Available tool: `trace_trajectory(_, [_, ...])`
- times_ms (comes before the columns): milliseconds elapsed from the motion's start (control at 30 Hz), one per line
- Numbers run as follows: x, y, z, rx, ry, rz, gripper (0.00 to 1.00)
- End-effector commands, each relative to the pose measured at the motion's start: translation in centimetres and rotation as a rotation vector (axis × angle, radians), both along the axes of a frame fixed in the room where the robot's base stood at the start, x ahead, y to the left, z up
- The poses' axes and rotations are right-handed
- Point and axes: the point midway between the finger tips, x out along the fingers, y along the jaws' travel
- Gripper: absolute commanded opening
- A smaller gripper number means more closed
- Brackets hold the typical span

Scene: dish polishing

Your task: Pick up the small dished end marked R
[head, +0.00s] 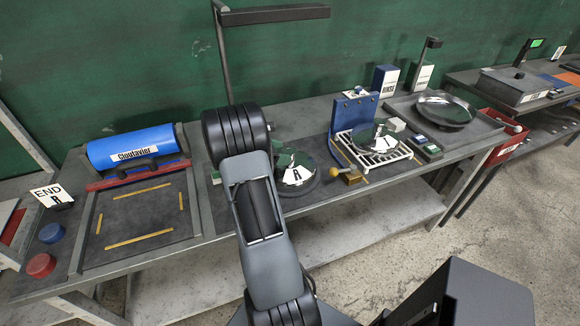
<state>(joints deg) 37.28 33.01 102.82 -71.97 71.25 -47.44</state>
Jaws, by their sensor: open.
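A small dark green, shiny dished end (284,160) lies on a round dark stand on the bench, just right of my arm. A second similar dished end (366,136) rests on a white slatted rack (393,156) at a blue fixture, with a white label whose letter I cannot read surely. My arm rises in front of the bench and covers part of it left of the first dish. My gripper is not in view.
A sign reading END R (52,195) stands at the left. A blue cylinder (130,146) lies behind a mat (140,215) with yellow marks. A large shiny dish (446,110) sits in a tray at the right. A lamp post (223,60) rises behind my arm.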

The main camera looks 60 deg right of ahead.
Motion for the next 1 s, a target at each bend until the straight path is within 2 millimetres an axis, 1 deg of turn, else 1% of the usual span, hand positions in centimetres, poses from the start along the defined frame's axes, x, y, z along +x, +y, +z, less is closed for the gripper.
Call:
trace_trajectory(100, [-0.9,-1.4,-0.5,0.001,0.001,-0.004,0.72])
trace_trajectory(300, [-1.9,-2.7,-1.4,0.001,0.001,-0.002,0.72])
trace_trajectory(600, [-2.0,-2.9,-1.6,-0.001,-0.001,-0.002,0.72])
trace_trajectory(1000, [-2.0,-2.9,-1.6,0.000,0.000,-0.001,0.33])
